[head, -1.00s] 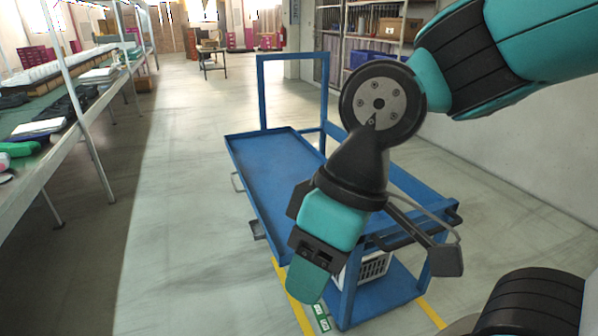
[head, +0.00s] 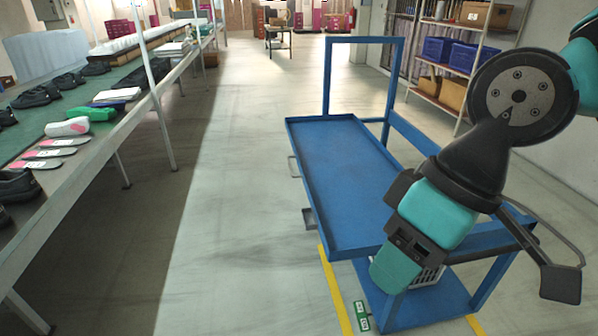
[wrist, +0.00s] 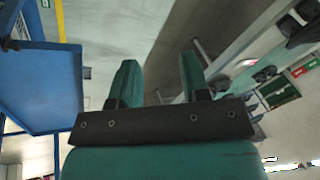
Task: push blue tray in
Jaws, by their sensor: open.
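A blue cart with a flat, rimmed blue tray top (head: 345,170) stands in the middle of the head view. I cannot tell whether this top is the task's blue tray. Its left part also shows in the wrist view (wrist: 40,85). My gripper (head: 396,270) points down in front of the cart's near end and hides part of it. In the wrist view my gripper (wrist: 160,80) shows two teal fingers apart, with nothing between them.
A long bench (head: 120,120) with shoes and insoles runs along the left. Blue bins (head: 447,52) stand on a shelf at the right. The aisle left of the cart is clear.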

